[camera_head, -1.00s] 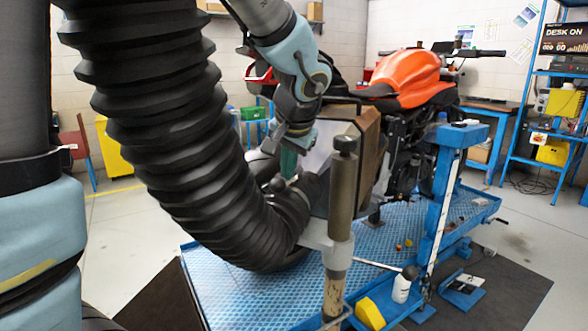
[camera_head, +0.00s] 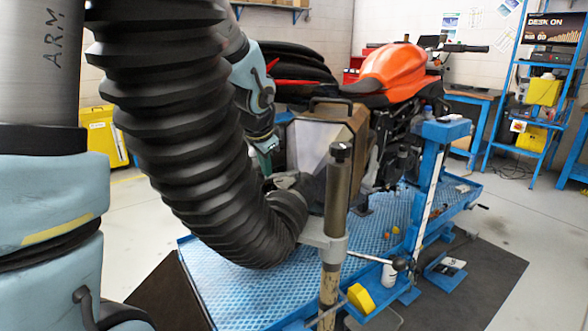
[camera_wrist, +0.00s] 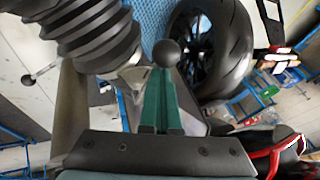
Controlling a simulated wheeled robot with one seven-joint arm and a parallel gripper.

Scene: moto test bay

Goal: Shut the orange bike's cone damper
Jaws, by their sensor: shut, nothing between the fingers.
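The orange bike (camera_head: 392,75) stands on a blue lift, its rear towards me. A thick black ribbed hose (camera_head: 185,130) curves down to a flared, boxy hood (camera_head: 349,124) behind the bike; it also shows in the wrist view (camera_wrist: 95,35). My gripper (camera_head: 266,160) is by the hose's lower end, partly hidden behind it. In the wrist view its green fingers (camera_wrist: 158,78) are shut and empty. A black ball knob (camera_wrist: 166,53) sits at their tips; I cannot tell whether they touch. The damper's position is not clear, and its knob is hidden in the head view.
A post (camera_head: 336,200) with a clamp stands close in front of the hood. A rod with a black knob (camera_head: 400,264) sticks out from it. The blue lift (camera_head: 240,255) carries a yellow block (camera_head: 361,298). The rear tyre (camera_wrist: 228,50) is near my gripper. Grey floor at right is open.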

